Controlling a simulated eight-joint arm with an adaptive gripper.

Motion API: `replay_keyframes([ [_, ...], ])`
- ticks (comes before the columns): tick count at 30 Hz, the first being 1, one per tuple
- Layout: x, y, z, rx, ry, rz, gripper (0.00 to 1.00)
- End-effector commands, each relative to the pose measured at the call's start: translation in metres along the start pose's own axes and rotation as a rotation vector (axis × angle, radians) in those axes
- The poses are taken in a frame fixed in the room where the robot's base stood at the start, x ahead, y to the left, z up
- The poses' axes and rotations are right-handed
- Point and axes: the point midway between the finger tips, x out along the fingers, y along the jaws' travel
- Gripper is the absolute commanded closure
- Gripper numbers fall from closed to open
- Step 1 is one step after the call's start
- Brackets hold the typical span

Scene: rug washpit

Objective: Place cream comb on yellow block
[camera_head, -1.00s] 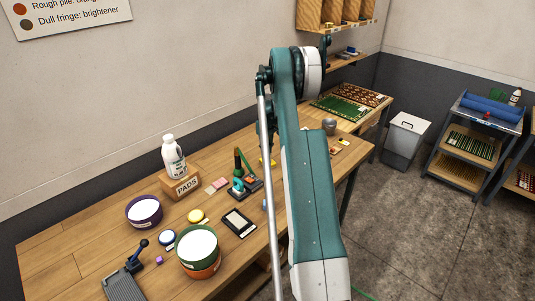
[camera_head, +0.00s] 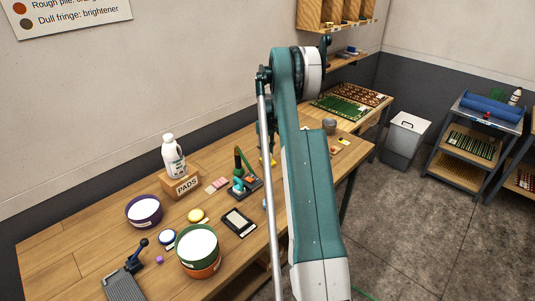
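My arm rises through the middle of the view and folds over at the top, and its far end drops behind the upper link. My gripper is hidden behind the arm, so what it holds cannot be seen. I cannot make out a cream comb for certain. A small yellow piece (camera_head: 262,161) shows on the wooden table just left of my arm, partly covered; I cannot tell whether it is the yellow block. Another small yellow item (camera_head: 343,141) lies on the table right of the arm.
The wooden table (camera_head: 85,255) holds a purple tub (camera_head: 144,210), a green-and-orange tub (camera_head: 198,250), a white bottle (camera_head: 173,157) on a PADS block (camera_head: 181,184), a black-framed pad (camera_head: 238,222) and a green-and-black device (camera_head: 243,183). A grey bin (camera_head: 405,138) stands at the right.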

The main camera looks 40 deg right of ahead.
Motion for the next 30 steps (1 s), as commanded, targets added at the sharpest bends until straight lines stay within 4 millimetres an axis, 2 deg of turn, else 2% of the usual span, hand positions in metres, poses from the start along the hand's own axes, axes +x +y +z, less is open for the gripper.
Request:
replay_keyframes([
  [8, -0.021, 0.0, 0.0, 0.0, 0.0, 0.0, 0.75],
  [21, -0.091, 0.0, 0.0, 0.0, 0.0, 0.0, 0.75],
  [30, -0.118, 0.0, 0.0, 0.0, 0.0, 0.0, 0.75],
])
